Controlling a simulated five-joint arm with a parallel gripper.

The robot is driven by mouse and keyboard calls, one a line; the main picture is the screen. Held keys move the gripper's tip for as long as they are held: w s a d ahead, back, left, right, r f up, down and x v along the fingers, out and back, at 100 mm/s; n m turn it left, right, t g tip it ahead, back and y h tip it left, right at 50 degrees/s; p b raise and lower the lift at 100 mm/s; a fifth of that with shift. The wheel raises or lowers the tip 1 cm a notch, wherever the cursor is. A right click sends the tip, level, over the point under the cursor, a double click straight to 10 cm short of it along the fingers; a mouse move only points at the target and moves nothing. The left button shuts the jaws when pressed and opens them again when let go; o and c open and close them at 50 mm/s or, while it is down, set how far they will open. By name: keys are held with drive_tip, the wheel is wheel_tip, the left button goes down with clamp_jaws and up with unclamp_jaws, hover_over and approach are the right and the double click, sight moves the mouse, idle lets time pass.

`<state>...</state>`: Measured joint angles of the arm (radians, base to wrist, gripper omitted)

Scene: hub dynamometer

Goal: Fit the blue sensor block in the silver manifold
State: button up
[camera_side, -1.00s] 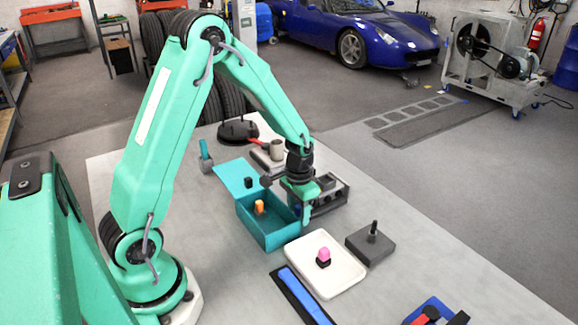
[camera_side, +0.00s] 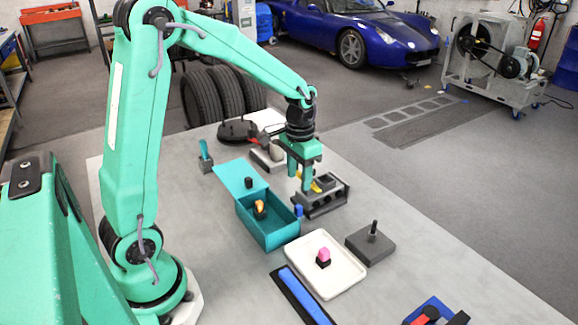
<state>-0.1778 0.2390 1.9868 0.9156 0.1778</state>
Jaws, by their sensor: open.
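The small blue sensor block (camera_side: 298,211) is upright between the teal bin's right corner and the near left end of the manifold. I cannot tell whether it stands in the bin, on the table or against the manifold. The manifold (camera_side: 328,203) is a grey block with round holes in its side, lying right of the teal bin. My gripper (camera_side: 299,183) points down, open and empty, above and behind the blue block at the manifold's left end. Its fingers hide part of the manifold. A yellow piece (camera_side: 316,187) shows beside the fingers on the manifold.
The teal bin (camera_side: 268,232) holds an orange piece (camera_side: 260,208); its lid side carries a black knob. A white tray (camera_side: 340,277) holds a pink-topped block (camera_side: 323,256). A dark block with a peg (camera_side: 370,243) stands right.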

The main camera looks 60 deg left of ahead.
drive_tip(key=shift+r, duration=0.35)
idle(0.4)
drive_tip(key=s+d+r+t, duration=0.2)
drive_tip(key=s+r, duration=0.3)
drive_tip(key=s, duration=0.3)
drive_tip(key=s+d+r+t, duration=0.3)
drive_tip(key=s+d+r, duration=0.2)
drive_tip(key=s, duration=0.3)
drive_tip(key=shift+s+r+t, duration=0.3)
drive_tip(key=shift+r, duration=0.4)
drive_tip(key=shift+c, duration=0.6)
drive_tip(key=shift+w, duration=0.1)
